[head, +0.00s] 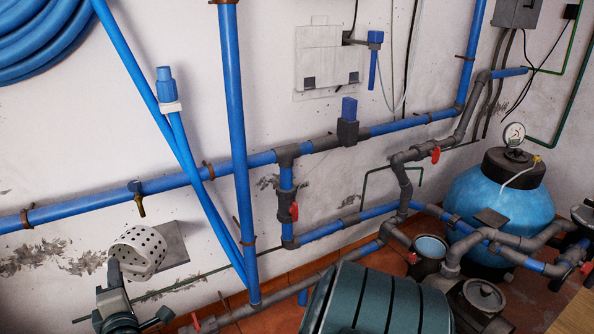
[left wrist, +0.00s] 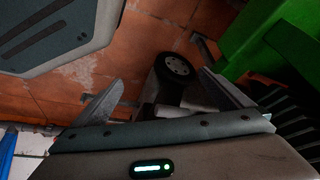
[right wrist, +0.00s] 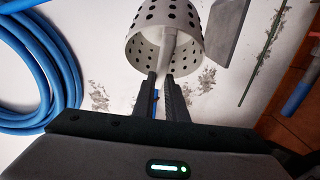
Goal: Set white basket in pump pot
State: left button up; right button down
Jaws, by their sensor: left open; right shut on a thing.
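The white basket (head: 138,247), a perforated cup, is at the lower left of the head view, tilted in front of the wall. My right gripper (head: 114,272) is below it and shut on it. In the right wrist view the basket (right wrist: 165,15) is beyond the closed fingers (right wrist: 162,78), which meet a pale stem at its open end. The pump pot (head: 431,247), a grey round pot, stands open among the pipes at lower right, with pale blue inside. My left gripper (left wrist: 165,98) is open and empty in the left wrist view; I cannot make it out in the head view.
Blue wall pipes (head: 240,150) cross between basket and pot. A blue tank (head: 500,210) with a gauge stands right of the pot. A round grey lid (head: 484,294) is in front of it. A green object (left wrist: 275,40) is near the left gripper.

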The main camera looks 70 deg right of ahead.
pick_arm(q)
jog(key=shift+t, duration=0.3)
jog(key=s+f+p, duration=0.1)
jog(key=p, duration=0.1)
jog(key=s+f+p, duration=0.1)
jog(key=s+p, duration=0.1)
jog(key=p, duration=0.1)
jog(key=shift+d+f, duration=0.3)
jog(key=shift+f, duration=0.05)
pick_arm(e)
jog(key=s+a+r+n+t+y, duration=0.2)
jog(key=s+a+n+y, duration=0.2)
jog(key=s+a, duration=0.3)
jog(key=s+a+r+n+t+y, duration=0.1)
jog(key=s+a+r+n+y, duration=0.2)
jog(key=s+a+y, duration=0.4)
jog(key=shift+s+a+r+n+t, duration=0.2)
jog(key=shift+s+a+n+t, duration=0.25)
jog(key=shift+a, duration=0.45)
pick_arm(q)
jog(key=shift+c, duration=0.6)
